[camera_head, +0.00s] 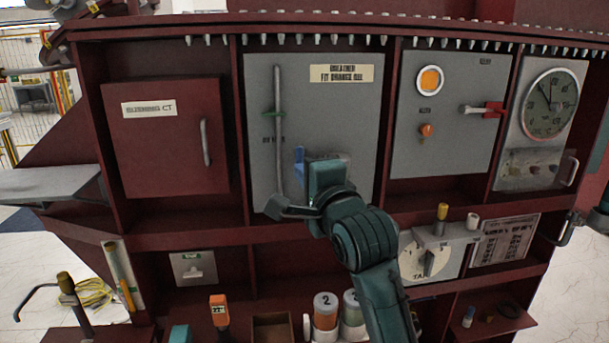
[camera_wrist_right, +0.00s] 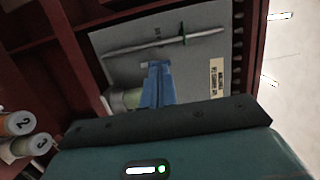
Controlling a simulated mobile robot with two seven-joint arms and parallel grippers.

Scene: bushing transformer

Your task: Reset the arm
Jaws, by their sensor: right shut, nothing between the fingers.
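My right arm (camera_head: 365,240) reaches up from the bottom, right of centre, in the head view. My right gripper (camera_head: 300,165) is in front of the lower part of a grey panel (camera_head: 335,100) in the cabinet's upper row. Its blue fingers are together with nothing between them. In the wrist view the blue fingers (camera_wrist_right: 157,85) point at the same grey panel, apart from its long vertical rod handle (camera_head: 278,110). I cannot tell the exact gap to the panel. My left gripper does not show.
A dark red door (camera_head: 165,140) with a handle is at the left. A panel with an orange lamp (camera_head: 430,80) and a red switch (camera_head: 493,109), then a round gauge (camera_head: 550,103), are at the right. Below are a dial (camera_head: 430,262) and numbered jars (camera_head: 326,311).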

